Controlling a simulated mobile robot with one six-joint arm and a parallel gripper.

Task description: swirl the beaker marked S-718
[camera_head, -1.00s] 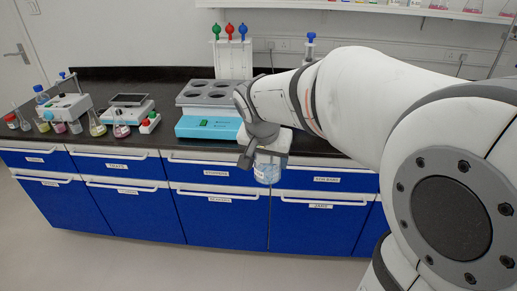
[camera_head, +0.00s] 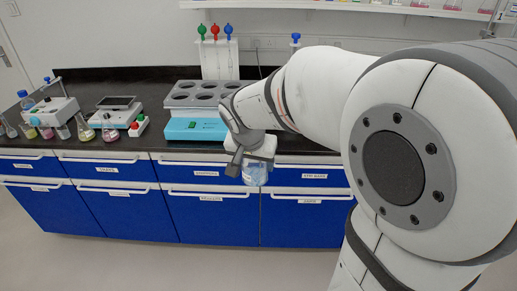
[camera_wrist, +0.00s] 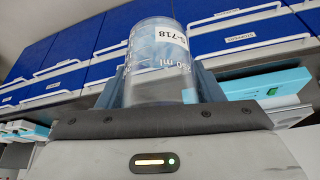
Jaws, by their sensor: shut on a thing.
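The beaker (camera_head: 255,176) is clear glass and hangs in front of the blue drawers, beyond the bench edge, in the head view. In the wrist view the beaker (camera_wrist: 158,62) stands between the fingers, with a white label ending in "-718" and a 250 ml mark. In the wrist view my gripper (camera_wrist: 160,92) has a finger on each side of the glass.
A blue-based device with several round wells (camera_head: 195,128) stands on the black bench (camera_head: 300,146) just behind my gripper. Flasks (camera_head: 110,130), a balance-like device (camera_head: 118,105) and a bottle (camera_head: 26,100) stand at left. Blue drawers (camera_head: 205,184) are below; the floor in front is clear.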

